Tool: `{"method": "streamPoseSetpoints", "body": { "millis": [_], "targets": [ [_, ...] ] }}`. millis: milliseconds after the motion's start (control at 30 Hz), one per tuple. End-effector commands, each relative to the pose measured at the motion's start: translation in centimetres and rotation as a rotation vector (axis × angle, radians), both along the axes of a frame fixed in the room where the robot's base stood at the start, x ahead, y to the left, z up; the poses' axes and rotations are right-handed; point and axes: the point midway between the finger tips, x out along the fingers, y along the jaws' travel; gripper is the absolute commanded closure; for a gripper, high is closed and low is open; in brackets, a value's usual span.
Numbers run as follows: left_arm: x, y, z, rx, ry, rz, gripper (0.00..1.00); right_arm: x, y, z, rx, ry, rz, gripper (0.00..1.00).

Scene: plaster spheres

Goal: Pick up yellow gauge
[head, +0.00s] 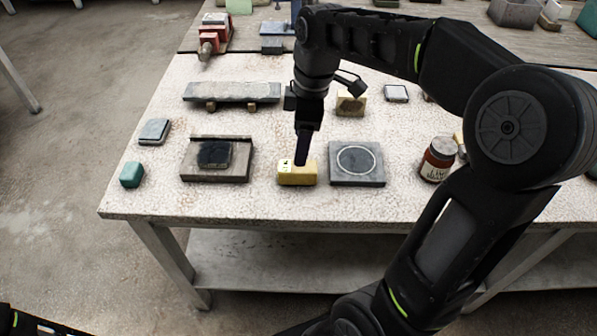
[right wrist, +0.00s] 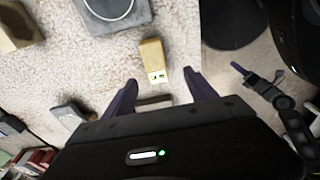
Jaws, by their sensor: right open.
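The yellow gauge (head: 297,178) is a small yellow block with a pale label, lying near the front of the speckled table (head: 235,207). In the right wrist view the gauge (right wrist: 151,55) lies ahead of the jaws, its labelled end towards me. My right gripper (head: 302,160) is over the gauge's far side in the head view. In the right wrist view my right gripper (right wrist: 160,85) is open, with its two fingers on either side of the labelled end and nothing held. Whether a finger touches the gauge, I cannot tell.
A grey plate with a circle (head: 357,163) is close right of the gauge. A wooden block with a dark pad (head: 217,160) is to its left. A red-labelled jar (head: 438,160) stands further right. A second yellowish block (head: 351,104) and a grey slab (head: 232,92) lie behind.

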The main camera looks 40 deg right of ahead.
Motion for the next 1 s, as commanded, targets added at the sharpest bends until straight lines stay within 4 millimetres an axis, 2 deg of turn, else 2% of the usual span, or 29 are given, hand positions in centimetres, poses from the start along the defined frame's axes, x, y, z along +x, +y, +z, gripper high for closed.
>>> {"method": "streamPoseSetpoints", "body": {
  "millis": [33, 133, 533, 800, 1000],
  "targets": [
    [0.1, 0.0, -1.1, -0.001, -0.002, 0.0, 0.64, 0.0, 0.0, -1.2, 0.0, 0.0, 0.0, 0.35],
    [0.1, -0.1, -1.8, -0.002, -0.004, -0.001, 0.64, 0.0, 0.0, -1.9, 0.0, 0.0, -0.001, 0.35],
    [0.2, 0.0, -1.7, -0.002, -0.005, -0.001, 0.64, 0.0, 0.0, -2.0, 0.001, 0.001, -0.001, 0.35],
    [0.2, 0.0, -1.7, -0.002, -0.005, -0.001, 0.64, 0.2, 0.2, -4.3, 0.001, 0.003, -0.002, 0.35],
    [0.2, 0.0, -1.7, -0.002, -0.005, -0.001, 0.64, 0.2, 0.2, -4.5, 0.0, 0.0, -0.002, 0.35]
  ]
}}
